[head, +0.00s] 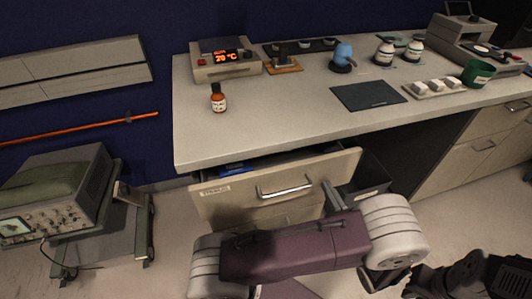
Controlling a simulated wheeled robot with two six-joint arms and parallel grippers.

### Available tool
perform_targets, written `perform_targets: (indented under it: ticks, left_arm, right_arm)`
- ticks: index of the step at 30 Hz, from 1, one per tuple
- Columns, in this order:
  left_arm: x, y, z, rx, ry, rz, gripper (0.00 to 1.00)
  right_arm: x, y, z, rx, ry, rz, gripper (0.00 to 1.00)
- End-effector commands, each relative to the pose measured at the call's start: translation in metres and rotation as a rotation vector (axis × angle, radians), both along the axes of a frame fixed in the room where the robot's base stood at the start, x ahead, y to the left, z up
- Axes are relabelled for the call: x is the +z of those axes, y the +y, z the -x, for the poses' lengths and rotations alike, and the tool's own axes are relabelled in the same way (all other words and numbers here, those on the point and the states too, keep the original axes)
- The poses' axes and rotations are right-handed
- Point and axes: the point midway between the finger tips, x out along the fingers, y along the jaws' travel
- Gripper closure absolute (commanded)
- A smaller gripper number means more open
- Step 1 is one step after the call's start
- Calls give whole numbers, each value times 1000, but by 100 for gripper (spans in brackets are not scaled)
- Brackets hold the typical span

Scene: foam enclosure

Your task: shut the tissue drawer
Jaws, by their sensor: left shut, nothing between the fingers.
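The drawer (230,203) under the left part of the bench is pulled out. Its pale front has a small label, too small to read surely, and a metal bar handle (285,190). Through the gap above the front, a little blue content (235,168) shows. My left gripper (331,190) is shut and empty, with its narrow grey fingers at the right end of the drawer front, right of the handle. I cannot tell whether they touch it. My left arm hides the lower part of the cabinet. My right gripper is not seen.
A dark bin (370,187) stands under the bench, right of the drawer. An instrument cart (105,225) stands left.

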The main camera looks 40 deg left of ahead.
Motion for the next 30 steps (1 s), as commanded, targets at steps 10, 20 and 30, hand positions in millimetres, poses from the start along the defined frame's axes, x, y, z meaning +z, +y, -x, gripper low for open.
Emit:
perform_targets:
  ticks: [10,20,30]
  left_arm:
    - [1,4,-3,0,0,0,100]
    - [1,17,-13,2,0,0,100]
    - [1,31,-24,1,-1,-1,100]
  right_arm:
    - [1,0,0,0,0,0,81]
    - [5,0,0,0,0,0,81]
    - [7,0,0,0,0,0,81]
